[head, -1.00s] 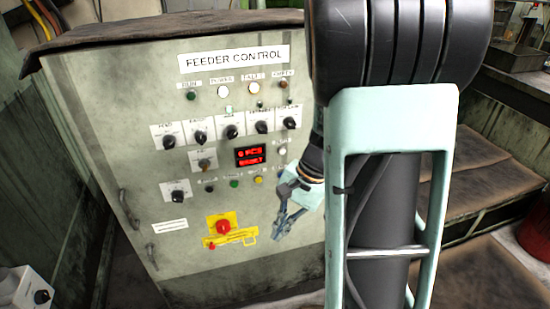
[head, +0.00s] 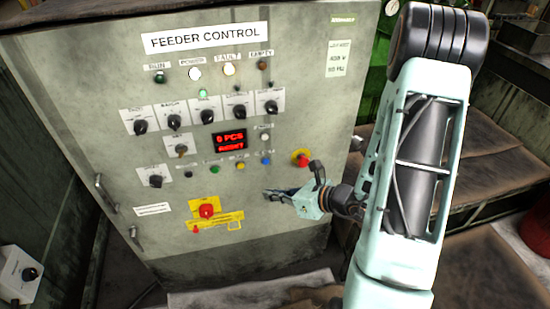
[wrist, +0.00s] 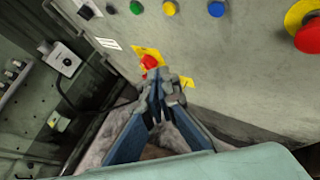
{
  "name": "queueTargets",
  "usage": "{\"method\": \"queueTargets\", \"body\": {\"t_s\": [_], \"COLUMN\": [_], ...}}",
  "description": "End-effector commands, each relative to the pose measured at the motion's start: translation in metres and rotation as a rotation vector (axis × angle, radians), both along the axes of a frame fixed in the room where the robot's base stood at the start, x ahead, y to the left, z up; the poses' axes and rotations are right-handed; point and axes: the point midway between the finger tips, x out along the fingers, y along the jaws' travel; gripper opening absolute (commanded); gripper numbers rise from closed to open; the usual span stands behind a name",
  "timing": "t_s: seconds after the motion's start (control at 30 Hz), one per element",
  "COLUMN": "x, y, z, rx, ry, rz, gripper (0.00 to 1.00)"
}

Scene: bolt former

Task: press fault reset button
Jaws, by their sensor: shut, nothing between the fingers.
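The feeder control panel (head: 100,70) carries a row of small buttons: black, green (head: 214,169), yellow (head: 240,166) and blue (head: 266,161). Their labels are too small to read, so I cannot tell by text which is fault reset. The blue button also shows at the top of the wrist view (wrist: 216,9). The fault lamp (head: 229,69) glows pale under its label. My gripper (head: 268,192) is shut and empty, its fingertips below the blue and yellow buttons. In the wrist view its tips (wrist: 158,84) overlap the yellow-plated red switch; contact with the panel cannot be told.
A red mushroom button (head: 302,156) on yellow sits right of the blue one, close above my gripper. A red rotary switch (head: 206,210) on a yellow plate is lower left. Knobs and a red display (head: 230,141) are above. Brown steps lie right.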

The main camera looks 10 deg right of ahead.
Motion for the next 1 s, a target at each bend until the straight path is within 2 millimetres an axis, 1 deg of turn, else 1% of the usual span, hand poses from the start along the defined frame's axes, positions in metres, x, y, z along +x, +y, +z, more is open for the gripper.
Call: {"method": "queueTargets", "body": {"t_s": [0.1,0.2,0.53,0.67,0.77,1.0], "x": [0.004,0.005,0.006,0.009,0.017,0.051], "y": [-0.008,-0.011,-0.012,-0.012,-0.012,-0.012], "z": [-0.004,-0.005,-0.006,-0.005,-0.005,-0.003], "rx": [0.044,0.06,0.064,0.062,0.063,0.062], "ry": [0.022,0.03,0.031,0.031,0.032,0.03], "rz": [-0.083,-0.115,-0.122,-0.121,-0.12,-0.12], "gripper": [0.0,0.0,0.0,0.0,0.0,0.0]}}
